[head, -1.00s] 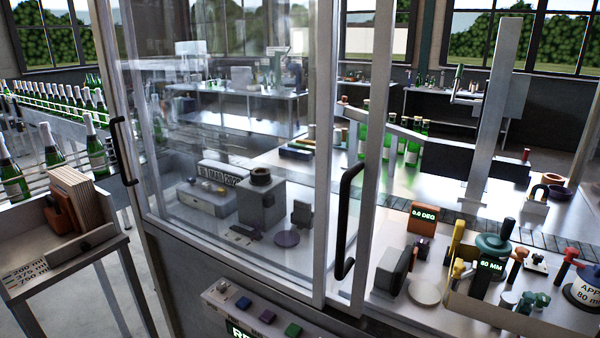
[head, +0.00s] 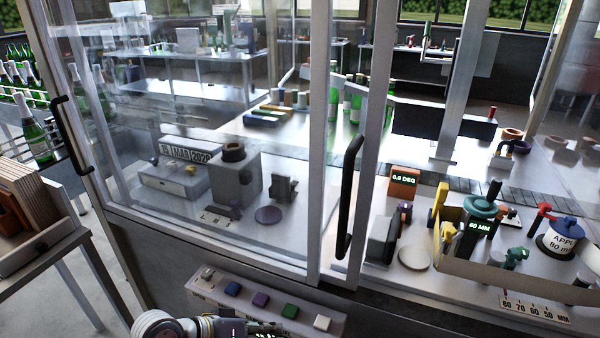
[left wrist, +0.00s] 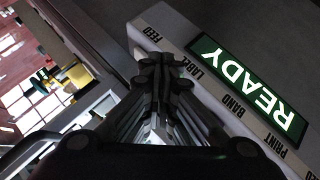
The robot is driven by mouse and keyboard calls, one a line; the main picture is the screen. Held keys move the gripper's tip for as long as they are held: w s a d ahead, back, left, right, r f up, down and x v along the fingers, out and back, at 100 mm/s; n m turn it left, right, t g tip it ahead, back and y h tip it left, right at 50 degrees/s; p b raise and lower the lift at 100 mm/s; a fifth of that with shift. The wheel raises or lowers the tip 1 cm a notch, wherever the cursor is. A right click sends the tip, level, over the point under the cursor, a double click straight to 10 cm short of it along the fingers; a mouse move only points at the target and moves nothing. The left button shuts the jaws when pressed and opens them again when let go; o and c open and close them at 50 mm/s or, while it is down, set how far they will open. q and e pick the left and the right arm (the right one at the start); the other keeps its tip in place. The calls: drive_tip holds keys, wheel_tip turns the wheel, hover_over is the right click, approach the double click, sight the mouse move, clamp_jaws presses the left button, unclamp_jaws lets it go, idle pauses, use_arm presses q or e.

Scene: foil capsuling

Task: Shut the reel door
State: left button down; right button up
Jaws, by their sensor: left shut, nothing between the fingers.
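A cabinet with clear framed panels fills the head view. Its large left panel (head: 200,110) has a black upright handle (head: 70,135) on its left post. A second black handle (head: 349,195) is on the post right of the middle. I cannot tell for sure which panel is the reel door, or how far it stands open. My left gripper (left wrist: 162,62) is shut and empty in the left wrist view, its fingertips close to the cabinet front by the lit READY display (left wrist: 250,90). In the head view my left arm shows at the bottom edge, below both handles. My right gripper is not visible.
A button strip (head: 215,293) with coloured buttons juts from the cabinet front just above my left arm. A wooden-filled tray stand (head: 45,255) is at the left. Inside the cabinet are a date printer (head: 170,182), a disc and several tools. Bottles stand behind.

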use_arm(q)
drive_tip(key=w+a+r+n+h, duration=0.1)
drive_tip(key=w+r+h, duration=0.15)
drive_tip(key=r, duration=0.85)
drive_tip(key=w+r+n+h, duration=0.1)
drive_tip(key=w+r+h, duration=0.15)
drive_tip(key=r, duration=0.75)
drive_tip(key=w+a+r+n+h, duration=0.15)
drive_tip(key=r+h, duration=0.25)
drive_tip(key=r, duration=0.7)
drive_tip(key=p+x, duration=0.5)
drive_tip(key=x, duration=0.6)
drive_tip(key=shift+f+g, duration=0.3)
drive_tip(key=shift+s, duration=0.1)
